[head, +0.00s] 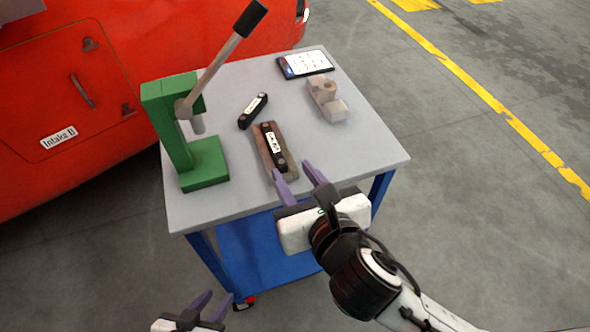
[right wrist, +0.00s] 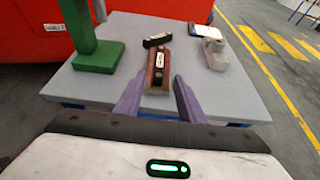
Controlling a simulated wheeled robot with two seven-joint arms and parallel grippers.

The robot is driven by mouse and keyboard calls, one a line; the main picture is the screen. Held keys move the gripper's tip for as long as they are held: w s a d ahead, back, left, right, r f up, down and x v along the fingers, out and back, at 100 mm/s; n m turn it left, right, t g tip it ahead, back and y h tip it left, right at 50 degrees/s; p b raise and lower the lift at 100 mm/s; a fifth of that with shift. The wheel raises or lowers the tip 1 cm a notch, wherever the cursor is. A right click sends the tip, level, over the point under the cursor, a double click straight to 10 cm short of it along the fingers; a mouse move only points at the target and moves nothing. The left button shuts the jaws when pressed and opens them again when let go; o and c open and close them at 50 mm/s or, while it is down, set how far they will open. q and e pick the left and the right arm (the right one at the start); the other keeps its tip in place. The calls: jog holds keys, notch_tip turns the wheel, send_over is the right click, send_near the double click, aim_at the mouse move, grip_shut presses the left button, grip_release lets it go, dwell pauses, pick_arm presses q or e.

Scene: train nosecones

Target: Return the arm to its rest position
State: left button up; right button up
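My right gripper (head: 298,176) is open and empty at the near edge of the grey table top (head: 365,150). Its purple fingers (right wrist: 155,98) also show in the right wrist view, spread apart, with the brown block behind and between them. My left gripper (head: 215,303) is low at the bottom left of the head view, in front of the cart, its fingers apart with nothing between them. A brown block (head: 262,155) lies on the table with a black labelled part (head: 272,146) on top of it.
A green lever press (head: 205,165) stands at the table's left. A second black part (head: 253,110), a grey-beige fixture (head: 326,100) and a tablet (head: 305,64) lie farther back. The red train nose (head: 100,90) is behind. Open floor (head: 490,200) lies to the right.

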jog(key=s+d+f+n+g+h, duration=0.2)
jog(key=s+d+f+n+g, duration=0.5)
jog(key=n, duration=1)
jog(key=s+d+f+n+g+h, duration=0.2)
jog(key=s+d+f+n, duration=0.5)
jog(key=s+d+n, duration=0.65)
jog(key=w+a+f+n+t+y, duration=0.1)
jog(key=w+a+f+n+t, duration=0.1)
jog(key=f, duration=0.4)
jog(key=w+a+f+n+t+y, duration=0.1)
jog(key=w+a+f+n+t, duration=0.1)
jog(key=f, duration=0.4)
jog(key=shift+w+a+f+t, duration=0.4)
jog(key=shift+w+a, duration=0.3)
jog(key=shift+w, duration=0.55)
